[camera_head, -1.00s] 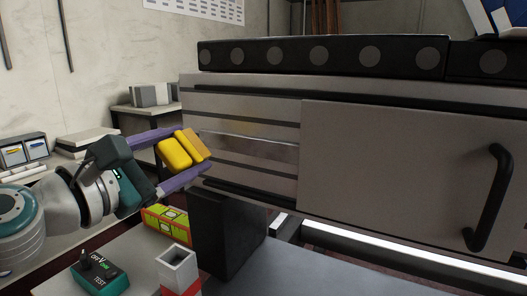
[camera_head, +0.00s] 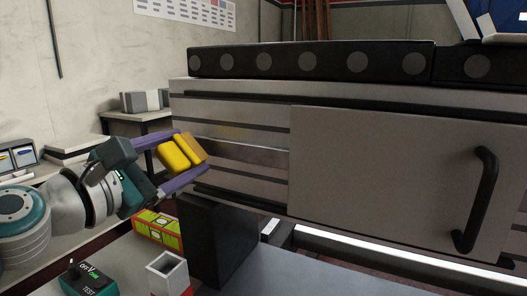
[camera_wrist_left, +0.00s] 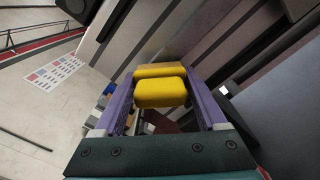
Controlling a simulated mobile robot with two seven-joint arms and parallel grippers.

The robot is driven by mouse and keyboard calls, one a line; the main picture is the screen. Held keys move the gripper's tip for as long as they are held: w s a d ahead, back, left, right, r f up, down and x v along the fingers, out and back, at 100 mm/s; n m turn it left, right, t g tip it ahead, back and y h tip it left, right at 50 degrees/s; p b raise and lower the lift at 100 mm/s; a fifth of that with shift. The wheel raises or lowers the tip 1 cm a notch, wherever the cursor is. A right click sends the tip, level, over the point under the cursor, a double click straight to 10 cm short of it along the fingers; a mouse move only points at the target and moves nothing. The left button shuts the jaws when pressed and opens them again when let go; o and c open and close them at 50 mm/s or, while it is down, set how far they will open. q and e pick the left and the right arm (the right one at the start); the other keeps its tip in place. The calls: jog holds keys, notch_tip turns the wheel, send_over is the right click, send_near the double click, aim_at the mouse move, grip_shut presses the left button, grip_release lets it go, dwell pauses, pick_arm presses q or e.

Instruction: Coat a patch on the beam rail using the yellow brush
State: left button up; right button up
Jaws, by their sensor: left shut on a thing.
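My left gripper (camera_head: 194,155) is shut on the yellow brush (camera_head: 174,155), with its two purple fingers on either side of it. In the left wrist view the brush (camera_wrist_left: 160,92) sits between the fingers, its far side towards the grooved rail. The beam rail (camera_head: 230,150) is a grey grooved face left of a plain panel, with a faint yellowish patch (camera_head: 232,131) on it. The brush overlaps the rail's left end in the head view; I cannot tell whether it touches. My right gripper is not in view.
A dark leg (camera_head: 217,240) stands below the rail. On the bench lie an orange-and-green box (camera_head: 158,228), a teal tester (camera_head: 88,281) and a square holder (camera_head: 167,272). A black handle (camera_head: 477,200) sticks out from the panel (camera_head: 380,180) at right.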

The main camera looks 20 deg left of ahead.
aim_at(218, 149)
pick_arm(q)
jog(key=shift+w, duration=0.75)
jog(key=shift+d, duration=0.1)
jog(key=shift+s+d+r+p, duration=0.15)
jog(key=shift+d+p, duration=0.35)
jog(key=shift+d, duration=0.35)
jog(key=shift+s+d, duration=0.1)
jog(key=shift+d, duration=0.65)
jog(key=shift+d+p, duration=0.75)
jog(key=shift+d, duration=0.9)
jog(key=shift+s+d+p, duration=0.2)
jog(key=shift+d+p, duration=0.2)
jog(key=shift+d, duration=1.7)
jog(key=shift+w+a+b, duration=0.15)
jog(key=shift+a+b, duration=0.15)
jog(key=shift+a, duration=1.55)
jog(key=shift+w+a+b, duration=0.1)
jog(key=shift+a+b, duration=0.2)
jog(key=shift+a, duration=1.5)
jog(key=shift+w+a+b, duration=0.2)
jog(key=shift+a+b, duration=0.35)
jog(key=shift+a, duration=1.2)
